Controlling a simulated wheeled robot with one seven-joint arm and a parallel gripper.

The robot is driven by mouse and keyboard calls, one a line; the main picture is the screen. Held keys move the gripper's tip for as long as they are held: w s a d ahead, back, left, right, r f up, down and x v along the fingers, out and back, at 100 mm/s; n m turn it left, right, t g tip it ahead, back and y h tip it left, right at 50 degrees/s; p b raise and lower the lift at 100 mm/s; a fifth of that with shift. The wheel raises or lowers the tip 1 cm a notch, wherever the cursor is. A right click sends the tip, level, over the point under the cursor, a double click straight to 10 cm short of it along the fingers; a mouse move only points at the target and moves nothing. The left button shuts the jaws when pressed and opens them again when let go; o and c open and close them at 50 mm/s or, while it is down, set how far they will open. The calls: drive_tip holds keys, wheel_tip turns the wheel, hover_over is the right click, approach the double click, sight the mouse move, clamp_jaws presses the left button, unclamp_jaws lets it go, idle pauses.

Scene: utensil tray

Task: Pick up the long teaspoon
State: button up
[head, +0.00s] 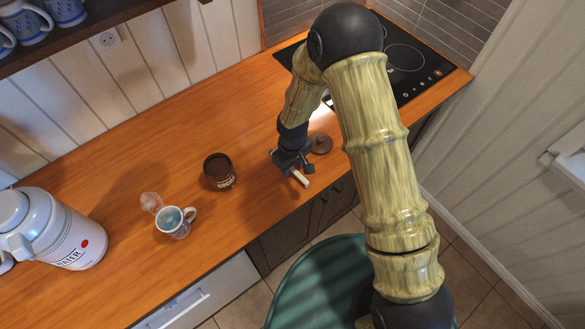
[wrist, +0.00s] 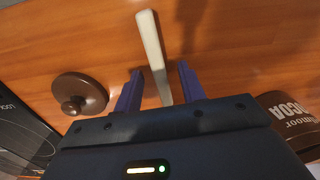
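A long, pale cream handle, apparently the long teaspoon (wrist: 152,45), runs between my gripper's two blue fingers (wrist: 160,68) in the wrist view. The fingers are open, with a gap on both sides of the handle. The spoon's bowl is hidden behind the gripper body. In the head view, my gripper (head: 291,163) is low over the wooden counter near its front edge. The pale end of the teaspoon (head: 301,179) sticks out beside it towards that edge. I cannot tell how far the fingers are above the counter.
A brown knobbed lid (head: 321,143) lies close to my gripper, also in the wrist view (wrist: 80,93). A dark cocoa canister (head: 219,172) stands to the left. A mug (head: 174,222), a small clear glass item (head: 151,202) and a white water dispenser (head: 58,228) are further left. The black hob (head: 405,58) is behind.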

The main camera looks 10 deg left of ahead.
sight(293, 169)
clamp_jaws()
drive_tip(key=shift+r, duration=0.1)
wheel_tip(293, 169, up, 10)
drive_tip(key=b, duration=0.2)
idle(0.4)
idle(0.5)
